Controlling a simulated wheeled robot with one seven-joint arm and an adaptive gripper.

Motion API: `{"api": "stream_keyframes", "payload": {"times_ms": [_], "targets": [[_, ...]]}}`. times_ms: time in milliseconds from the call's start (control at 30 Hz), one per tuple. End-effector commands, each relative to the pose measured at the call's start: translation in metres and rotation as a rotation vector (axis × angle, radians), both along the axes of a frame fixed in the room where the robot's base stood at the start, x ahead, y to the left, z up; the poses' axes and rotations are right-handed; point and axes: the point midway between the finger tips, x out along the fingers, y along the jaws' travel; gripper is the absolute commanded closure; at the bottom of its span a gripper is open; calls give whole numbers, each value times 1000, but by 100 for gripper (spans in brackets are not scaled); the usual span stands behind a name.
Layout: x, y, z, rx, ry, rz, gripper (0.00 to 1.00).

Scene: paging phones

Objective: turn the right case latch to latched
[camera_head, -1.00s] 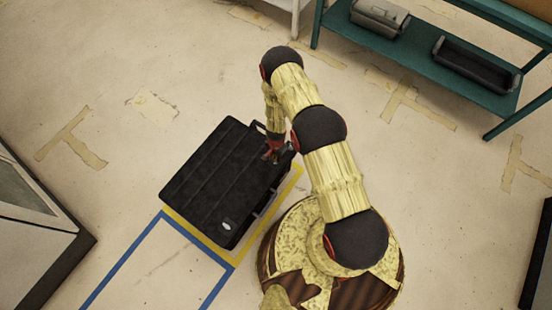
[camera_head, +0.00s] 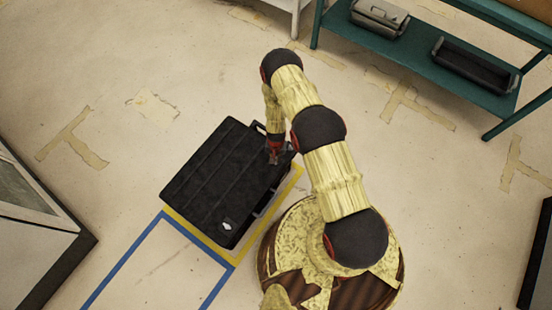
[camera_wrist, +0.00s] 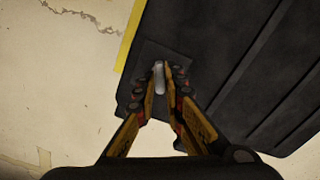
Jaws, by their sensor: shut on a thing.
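The black case (camera_head: 215,180) lies flat on the floor, left of my base, with ridges across its lid. My gripper (camera_head: 274,158) points down at the case's right edge, near its upper right corner. In the wrist view, my gripper (camera_wrist: 162,82) is shut on a small pale metal latch (camera_wrist: 159,76), with one finger on each side. The latch sits on a dark plate near the edge of the case (camera_wrist: 235,60). In the head view my gripper hides this latch. A second pale latch (camera_head: 227,225) shows near the case's bottom corner.
A yellow tape line (camera_head: 202,239) runs along the case's lower edge, with blue tape (camera_head: 125,258) beyond. A teal shelf (camera_head: 435,65) holding bins stands at the upper right. A grey cabinet (camera_head: 35,230) is at the left. Open floor lies above the case.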

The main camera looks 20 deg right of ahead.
Motion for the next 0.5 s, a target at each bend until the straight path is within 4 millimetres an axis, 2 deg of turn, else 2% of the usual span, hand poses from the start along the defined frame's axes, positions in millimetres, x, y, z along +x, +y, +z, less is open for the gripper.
{"api": "stream_keyframes", "payload": {"times_ms": [500], "targets": [[1, 0, 0, 0, -1, 490, 100]]}}
